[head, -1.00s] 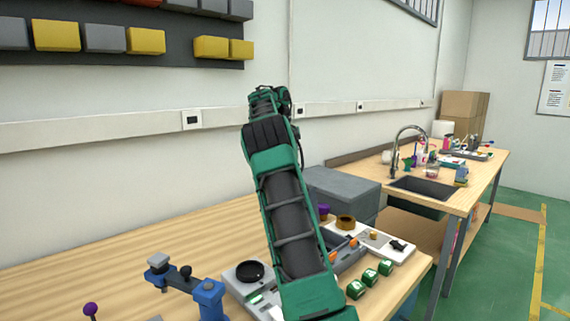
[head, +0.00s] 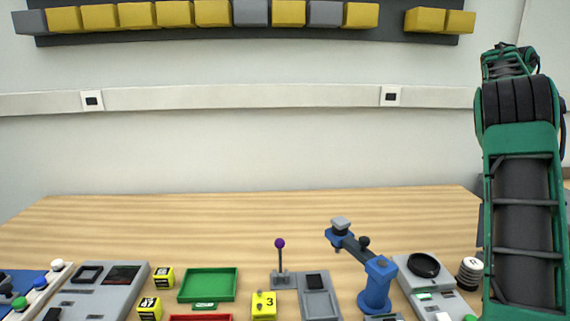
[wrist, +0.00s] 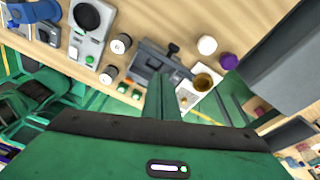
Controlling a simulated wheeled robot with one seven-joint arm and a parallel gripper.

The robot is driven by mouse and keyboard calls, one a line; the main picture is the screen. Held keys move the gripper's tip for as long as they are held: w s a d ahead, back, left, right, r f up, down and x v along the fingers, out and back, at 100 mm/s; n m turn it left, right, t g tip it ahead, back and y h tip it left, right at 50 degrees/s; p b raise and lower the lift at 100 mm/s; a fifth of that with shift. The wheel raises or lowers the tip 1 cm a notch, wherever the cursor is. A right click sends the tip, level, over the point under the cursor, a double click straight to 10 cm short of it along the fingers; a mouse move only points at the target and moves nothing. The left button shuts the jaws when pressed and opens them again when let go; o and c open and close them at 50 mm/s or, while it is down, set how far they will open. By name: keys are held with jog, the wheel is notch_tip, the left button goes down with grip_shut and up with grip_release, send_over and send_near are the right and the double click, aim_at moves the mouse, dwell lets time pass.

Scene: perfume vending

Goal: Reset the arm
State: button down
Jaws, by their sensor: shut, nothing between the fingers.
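My green and black arm (head: 520,180) rises along the right edge of the head view, in front of the bench. Its gripper cannot be made out there. In the wrist view my gripper (wrist: 168,95) points over the bench from above, its green fingers together with nothing between them. The fingers hide part of the fixture.
The wooden bench (head: 200,215) is bare along the wall. A large grey box (wrist: 285,60) is close beside the gripper in the wrist view.

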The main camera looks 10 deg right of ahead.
jog(key=s+a+f+n, duration=0.6)
jog(key=s+a+n, duration=0.2)
jog(key=s+a, duration=0.2)
jog(key=s+a+f+n+t, duration=0.1)
jog(key=s+a+f+n, duration=0.6)
jog(key=s+a+n, duration=0.2)
jog(key=s+a+f+n+t, duration=0.1)
jog(key=s+a+f+n, duration=0.5)
jog(key=s+a+n, duration=0.3)
jog(key=s+a, duration=0.2)
jog(key=a, duration=0.1)
jog(key=shift+f, duration=0.2)
